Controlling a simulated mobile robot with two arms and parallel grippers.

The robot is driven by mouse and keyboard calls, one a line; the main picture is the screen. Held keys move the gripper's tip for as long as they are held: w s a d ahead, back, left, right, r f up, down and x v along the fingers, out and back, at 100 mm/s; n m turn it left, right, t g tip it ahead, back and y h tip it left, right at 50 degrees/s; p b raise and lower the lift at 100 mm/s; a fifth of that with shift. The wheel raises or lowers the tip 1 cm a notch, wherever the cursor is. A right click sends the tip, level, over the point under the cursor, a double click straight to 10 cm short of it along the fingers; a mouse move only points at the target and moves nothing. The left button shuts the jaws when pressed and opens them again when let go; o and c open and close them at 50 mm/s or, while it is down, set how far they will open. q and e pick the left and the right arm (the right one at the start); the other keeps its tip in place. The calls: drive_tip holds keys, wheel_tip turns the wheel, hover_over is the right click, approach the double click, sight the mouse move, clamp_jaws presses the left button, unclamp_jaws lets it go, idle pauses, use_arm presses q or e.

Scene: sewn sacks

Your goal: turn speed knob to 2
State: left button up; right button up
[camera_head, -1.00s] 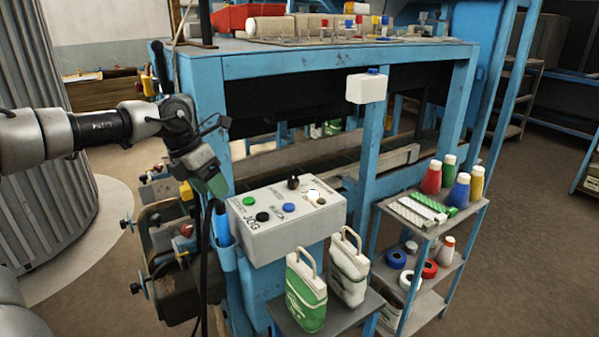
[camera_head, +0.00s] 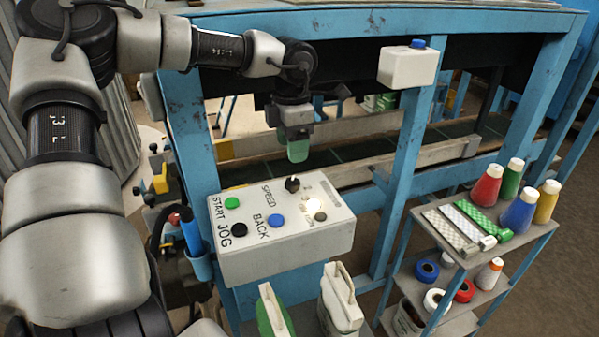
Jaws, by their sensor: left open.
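The speed knob (camera_head: 292,184) is a small black knob near the back edge of the grey control box (camera_head: 285,257). The word SPEED is printed just left of it. Scale marks to its right are too small to read. My left gripper (camera_head: 298,150) points down above the knob, with a gap between them. It is open and empty; its green fingertips overlap in this view. My right gripper is not in view.
The box also carries a green START button (camera_head: 232,202), a black JOG button (camera_head: 238,229), a blue BACK button (camera_head: 276,220) and a bright lamp (camera_head: 314,205). Sacks (camera_head: 341,297) stand in front. A shelf cart (camera_head: 541,231) with thread cones stands right. A blue post (camera_head: 399,170) rises behind the box.

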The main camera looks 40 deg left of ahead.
sight(292, 181)
use_arm(q)
wheel_tip(292, 181, down, 5)
drive_tip(key=shift+s+f+p, duration=0.1)
drive_tip(key=shift+s+p, duration=0.05)
drive_tip(key=shift+p, duration=0.35)
drive_tip(key=f, duration=0.3)
drive_tip(key=shift+w+f+p, duration=0.1)
drive_tip(key=shift+w+p, duration=0.1)
drive_tip(key=shift+p, duration=0.1)
drive_tip(key=shift+s+f, duration=0.1)
drive_tip(key=shift+f, duration=0.15)
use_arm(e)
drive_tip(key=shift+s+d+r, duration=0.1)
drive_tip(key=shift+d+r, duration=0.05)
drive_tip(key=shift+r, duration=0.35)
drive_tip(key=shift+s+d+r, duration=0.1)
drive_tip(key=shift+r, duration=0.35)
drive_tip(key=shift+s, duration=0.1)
